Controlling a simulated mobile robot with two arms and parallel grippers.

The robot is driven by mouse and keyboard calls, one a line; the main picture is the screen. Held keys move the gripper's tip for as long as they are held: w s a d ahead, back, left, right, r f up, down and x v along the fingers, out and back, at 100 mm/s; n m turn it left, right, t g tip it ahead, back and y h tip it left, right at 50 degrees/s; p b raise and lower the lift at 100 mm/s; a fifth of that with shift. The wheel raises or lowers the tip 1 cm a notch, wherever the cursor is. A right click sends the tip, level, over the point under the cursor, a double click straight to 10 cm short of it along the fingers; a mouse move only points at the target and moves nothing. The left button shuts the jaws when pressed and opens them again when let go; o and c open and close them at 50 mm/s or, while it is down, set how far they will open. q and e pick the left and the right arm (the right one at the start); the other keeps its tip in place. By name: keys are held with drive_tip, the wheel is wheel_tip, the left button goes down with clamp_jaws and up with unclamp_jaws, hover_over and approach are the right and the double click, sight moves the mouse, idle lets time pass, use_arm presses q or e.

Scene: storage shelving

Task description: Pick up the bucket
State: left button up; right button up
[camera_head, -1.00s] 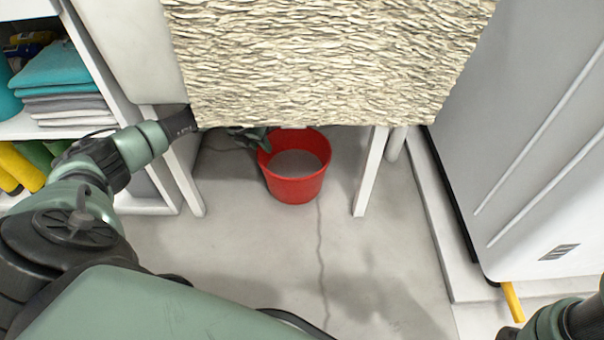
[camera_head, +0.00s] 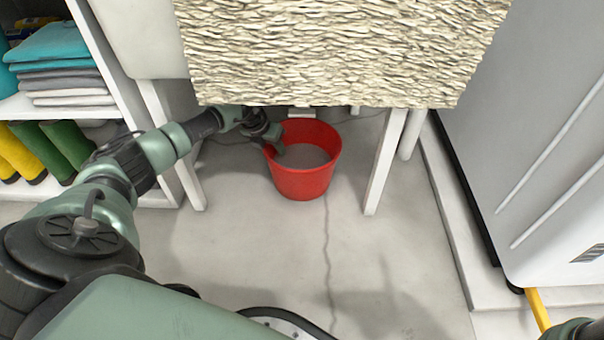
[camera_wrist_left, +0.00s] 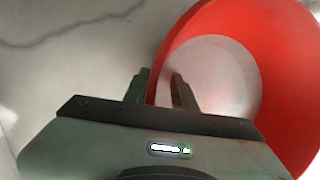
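A red bucket (camera_head: 303,183) stands upright on the floor under the stone-textured block. My left gripper (camera_head: 274,142) reaches in from the left and is at the bucket's left rim. In the left wrist view, the bucket (camera_wrist_left: 286,85) fills the right side. There my left gripper (camera_wrist_left: 160,88) straddles the bucket wall, with one finger outside and one inside. A gap shows between the wall and the inner finger, so the gripper looks open. My right gripper is out of view; only a part of my right arm shows at the bottom right corner.
The stone-textured block (camera_head: 340,50) overhangs the bucket, with white legs (camera_head: 386,165) on either side. A shelf with folded towels (camera_head: 55,65) and boots (camera_head: 65,145) is at left. A white appliance (camera_head: 535,130) stands at right.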

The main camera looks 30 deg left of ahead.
use_arm(q)
clamp_jaws()
idle(1.2)
